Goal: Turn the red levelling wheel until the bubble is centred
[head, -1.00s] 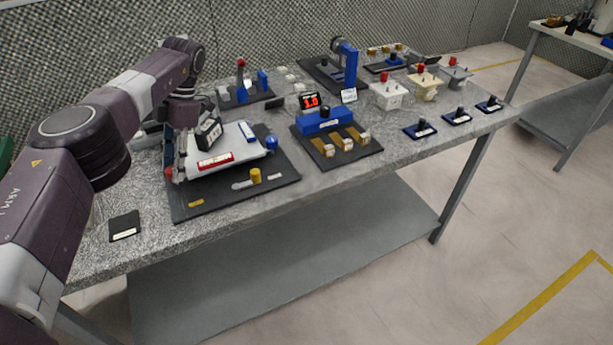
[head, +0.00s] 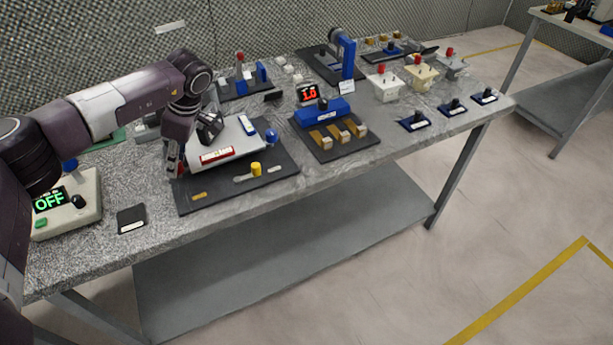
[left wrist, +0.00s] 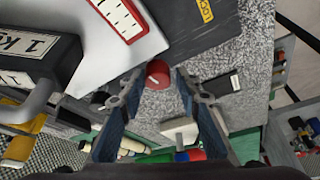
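The red levelling wheel (left wrist: 158,73) shows in the left wrist view at the edge of a pale tilting plate (left wrist: 85,55). My left gripper (left wrist: 159,78) is open, with one fingertip on each side of the wheel and a small gap showing on both sides. In the head view my left gripper (head: 173,160) is at the plate's left corner and hides most of the wheel. The bubbles are too small to read. My right gripper is not in view.
A dark weight (head: 209,127) stands on the plate. A blue wheel (head: 271,136) is at its right, and a yellow knob (head: 256,169) is on the black base (head: 225,193). A box reading OFF (head: 75,205) stands at left. A small black pad (head: 131,219) lies in front.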

